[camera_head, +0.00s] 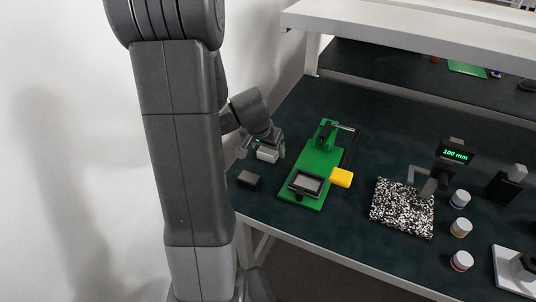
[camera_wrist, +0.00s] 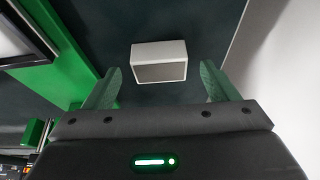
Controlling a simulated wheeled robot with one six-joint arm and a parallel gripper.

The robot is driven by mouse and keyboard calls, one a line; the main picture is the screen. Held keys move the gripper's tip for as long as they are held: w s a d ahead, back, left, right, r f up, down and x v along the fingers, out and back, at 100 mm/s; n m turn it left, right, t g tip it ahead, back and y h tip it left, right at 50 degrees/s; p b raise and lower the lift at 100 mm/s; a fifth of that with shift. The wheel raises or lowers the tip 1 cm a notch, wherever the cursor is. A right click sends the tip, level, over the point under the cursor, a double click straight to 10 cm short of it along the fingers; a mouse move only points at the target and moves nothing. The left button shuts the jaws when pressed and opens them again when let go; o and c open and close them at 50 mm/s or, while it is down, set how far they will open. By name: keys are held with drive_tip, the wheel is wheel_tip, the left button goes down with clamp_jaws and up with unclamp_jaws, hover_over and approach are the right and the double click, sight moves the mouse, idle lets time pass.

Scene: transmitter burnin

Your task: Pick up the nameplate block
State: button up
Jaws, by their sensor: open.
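A small pale grey-white block, which appears to be the nameplate block (camera_head: 267,154), sits on the dark table near its left edge. In the wrist view the block (camera_wrist: 159,61) shows a pale rim around a grey face, with no readable lettering. My gripper (camera_head: 263,149) is at the block in the head view. In the wrist view my gripper (camera_wrist: 162,84) is open, with its two green fingers apart. The block lies just beyond the fingertips, between their lines, and I see no contact.
A green fixture (camera_head: 298,190) with a framed window stands just right of the block. A yellow block (camera_head: 341,177) touches or adjoins its right side. A speckled plate (camera_head: 402,225) and several small jars stand farther right.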

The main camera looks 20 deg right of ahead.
drive_tip(key=shift+x, duration=0.9)
drive_tip(key=c, duration=1.1)
drive_tip(key=shift+r, duration=0.1)
